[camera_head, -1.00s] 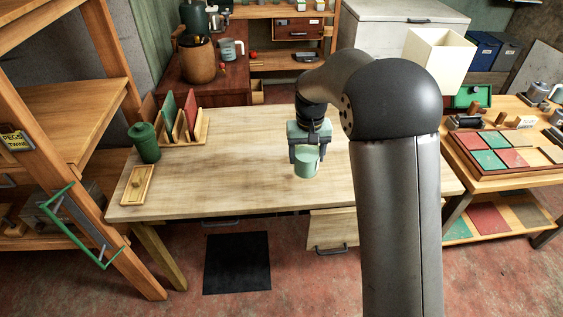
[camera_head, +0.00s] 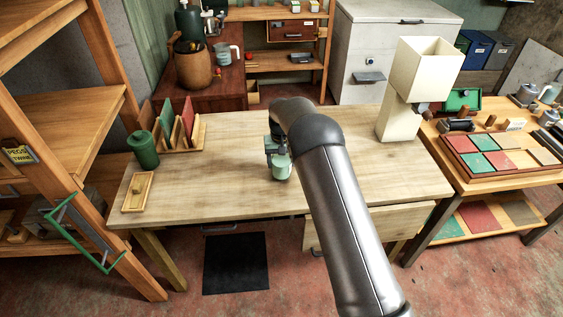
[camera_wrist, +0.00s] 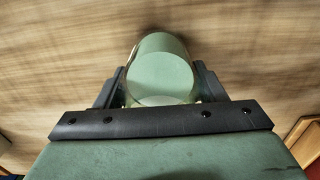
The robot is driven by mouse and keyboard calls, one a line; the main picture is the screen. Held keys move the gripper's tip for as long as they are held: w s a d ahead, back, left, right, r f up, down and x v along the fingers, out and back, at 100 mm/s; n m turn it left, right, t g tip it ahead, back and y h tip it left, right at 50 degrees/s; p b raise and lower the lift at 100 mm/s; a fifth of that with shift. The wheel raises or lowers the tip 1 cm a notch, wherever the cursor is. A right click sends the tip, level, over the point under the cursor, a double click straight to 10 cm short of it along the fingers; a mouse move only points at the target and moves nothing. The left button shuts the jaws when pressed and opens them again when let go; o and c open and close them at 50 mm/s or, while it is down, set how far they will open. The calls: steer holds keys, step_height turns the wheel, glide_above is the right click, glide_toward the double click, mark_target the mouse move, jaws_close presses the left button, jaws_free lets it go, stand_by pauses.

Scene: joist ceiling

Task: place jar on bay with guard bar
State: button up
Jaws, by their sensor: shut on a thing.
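My gripper (camera_head: 277,152) is shut on a pale green cylindrical jar (camera_head: 282,170), held upright over the middle of the wooden table. In the wrist view the jar (camera_wrist: 160,72) sits between the two dark fingers of the gripper (camera_wrist: 160,90), with the blurred tabletop behind it. Whether its base touches the table is not clear. A wooden shelf unit (camera_head: 97,62) stands at the left. A green guard bar (camera_head: 88,238) sticks out slanted across its low bay (camera_head: 18,248), which holds a greyish box and small items.
The table (camera_head: 235,190) is mostly clear. A dark green lidded canister (camera_head: 144,150), a small wooden tray (camera_head: 138,192) and a divider rack (camera_head: 183,136) stand at its left end. A tall cream box-shaped object (camera_head: 400,118) stands at its back right. A shelf upright lies left of the table.

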steer(key=shift+f, duration=0.65)
steer(key=shift+f, duration=0.15)
steer(key=o, duration=1.2)
